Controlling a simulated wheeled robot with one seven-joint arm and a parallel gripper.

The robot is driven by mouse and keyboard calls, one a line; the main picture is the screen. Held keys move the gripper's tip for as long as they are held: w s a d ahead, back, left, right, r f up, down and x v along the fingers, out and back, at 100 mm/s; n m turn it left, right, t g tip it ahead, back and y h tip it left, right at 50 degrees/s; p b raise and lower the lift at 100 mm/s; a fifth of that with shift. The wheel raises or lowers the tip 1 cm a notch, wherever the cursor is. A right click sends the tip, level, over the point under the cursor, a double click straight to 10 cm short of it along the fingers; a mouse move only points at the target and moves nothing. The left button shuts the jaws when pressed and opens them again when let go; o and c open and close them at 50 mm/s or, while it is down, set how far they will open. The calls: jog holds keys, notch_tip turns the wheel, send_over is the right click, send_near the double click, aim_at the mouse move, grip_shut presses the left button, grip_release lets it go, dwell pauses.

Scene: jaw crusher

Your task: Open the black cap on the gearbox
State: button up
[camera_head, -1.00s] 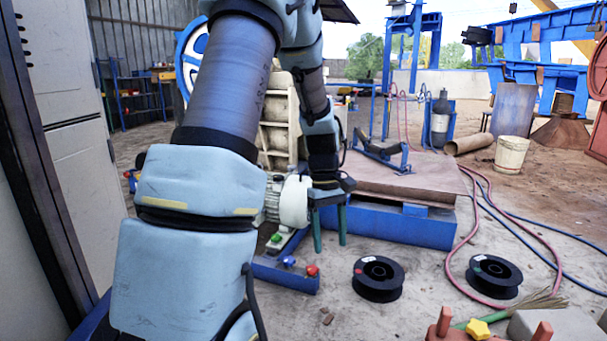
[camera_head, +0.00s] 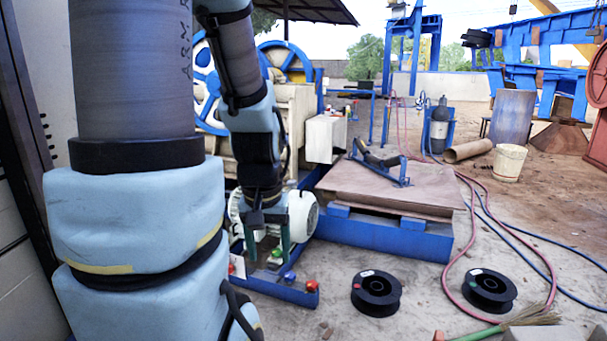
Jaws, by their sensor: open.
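My gripper (camera_head: 268,255) points down with its two green fingers apart and nothing seen between them. It hangs in front of a white, rounded motor-like housing (camera_head: 302,215), which it partly covers. A pale box-shaped housing (camera_head: 325,138) stands behind and to the right of my gripper, on the jaw crusher (camera_head: 298,108). I cannot tell for sure which housing is the gearbox. I cannot make out the black cap; my arm hides much of this area.
A blue base beam (camera_head: 275,287) carries a red knob (camera_head: 311,286), a blue knob (camera_head: 289,276) and a green knob (camera_head: 277,254). Two black spools (camera_head: 376,293) (camera_head: 490,291) lie on the ground. A brown-topped platform (camera_head: 395,188) and hoses (camera_head: 467,240) are to the right.

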notch_tip(320, 180, up, 18)
jog(key=p, duration=1.5)
jog(key=shift+f, duration=0.15)
